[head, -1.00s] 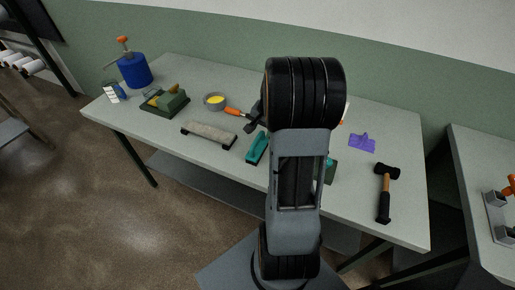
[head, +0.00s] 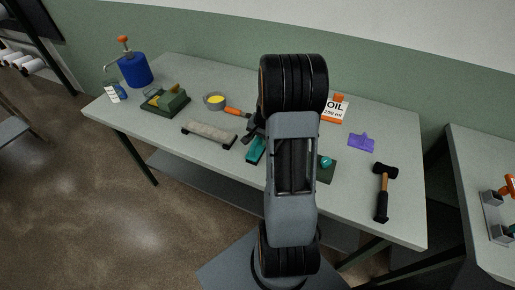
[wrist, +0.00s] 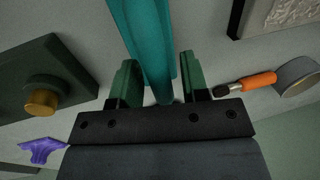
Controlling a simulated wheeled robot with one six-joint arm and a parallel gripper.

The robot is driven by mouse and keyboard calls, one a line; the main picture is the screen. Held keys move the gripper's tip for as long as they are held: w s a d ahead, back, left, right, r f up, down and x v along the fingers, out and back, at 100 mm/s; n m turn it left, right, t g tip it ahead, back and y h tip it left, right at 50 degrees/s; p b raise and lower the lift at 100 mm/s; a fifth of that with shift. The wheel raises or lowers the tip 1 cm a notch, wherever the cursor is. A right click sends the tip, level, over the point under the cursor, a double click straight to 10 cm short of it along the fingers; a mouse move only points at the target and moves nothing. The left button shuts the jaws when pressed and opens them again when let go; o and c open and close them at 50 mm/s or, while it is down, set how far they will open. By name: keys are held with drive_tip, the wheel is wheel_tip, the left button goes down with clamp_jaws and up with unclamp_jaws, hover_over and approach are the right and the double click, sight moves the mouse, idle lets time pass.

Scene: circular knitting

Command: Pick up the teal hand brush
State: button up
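The teal hand brush (head: 255,150) lies on the workbench just left of my arm in the head view, partly hidden by it. In the wrist view the brush (wrist: 146,40) runs down from the top edge, and its near end lies between my gripper's green fingers. My gripper (wrist: 160,78) is open, with a finger on either side of the brush and a gap on each side. In the head view my gripper (head: 251,131) is a small dark shape at the brush's far end, mostly hidden by the arm.
A long grey-topped block (head: 209,134) lies left of the brush.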

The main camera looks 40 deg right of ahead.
clamp_jaws()
drive_tip(key=shift+r, duration=0.15)
drive_tip(key=shift+r, duration=0.2)
drive_tip(key=r, duration=0.3)
drive_tip(key=shift+s+d+r, duration=0.1)
drive_tip(key=shift+s+d, duration=0.05)
drive_tip(key=shift+s, duration=0.05)
drive_tip(key=s+d+r+b, duration=0.3)
drive_tip(key=s+r, duration=0.6)
drive_tip(key=s, duration=0.4)
drive_tip(key=shift+s, duration=0.15)
drive_tip(key=shift+r, duration=0.1)
